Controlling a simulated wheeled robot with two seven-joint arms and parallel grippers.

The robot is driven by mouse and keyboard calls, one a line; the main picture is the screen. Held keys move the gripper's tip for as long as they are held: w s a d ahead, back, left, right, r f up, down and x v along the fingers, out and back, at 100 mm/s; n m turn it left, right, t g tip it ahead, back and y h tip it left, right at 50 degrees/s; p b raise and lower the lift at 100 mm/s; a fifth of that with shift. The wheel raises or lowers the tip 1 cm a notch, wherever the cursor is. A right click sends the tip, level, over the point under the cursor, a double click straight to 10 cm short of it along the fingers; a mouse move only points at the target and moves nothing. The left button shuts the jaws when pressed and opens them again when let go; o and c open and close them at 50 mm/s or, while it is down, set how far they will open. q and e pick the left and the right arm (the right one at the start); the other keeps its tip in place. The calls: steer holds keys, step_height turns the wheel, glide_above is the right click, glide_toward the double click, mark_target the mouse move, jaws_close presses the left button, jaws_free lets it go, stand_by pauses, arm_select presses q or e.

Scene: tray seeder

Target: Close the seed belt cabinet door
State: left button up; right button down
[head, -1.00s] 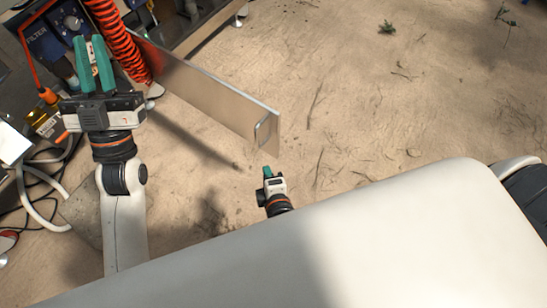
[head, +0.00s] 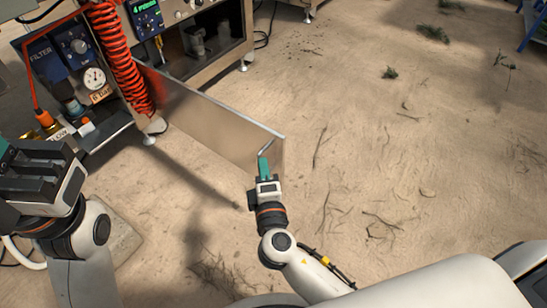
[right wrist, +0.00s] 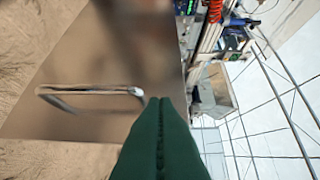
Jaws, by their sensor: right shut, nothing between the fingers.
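The cabinet door (head: 205,122) is a flat brownish panel standing open, reaching out from the machine over the floor in the head view. A metal bar handle (head: 267,146) is near its free end. In the right wrist view, the door (right wrist: 110,50) fills the upper left and the handle (right wrist: 85,91) lies across it. My right gripper (head: 263,160) has green fingers, shut and empty, beside the handle at the free end; contact cannot be told. Its fingers (right wrist: 158,105) hide part of the door's edge. My left gripper (head: 8,158) is partly cut off at the left edge.
A red coiled hose (head: 124,60) hangs by the door's machine end. A filter unit with a gauge (head: 94,78) stands left of it. The machine frame (head: 215,65) is behind the door. The floor to the right is mostly open, with scattered twigs and plants.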

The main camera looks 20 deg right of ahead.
mark_target(272, 143)
steer(key=shift+w+d+b, duration=0.45)
steer(key=shift+w+d, duration=1.15)
steer(key=shift+d, duration=0.1)
steer(key=shift+d, duration=0.1)
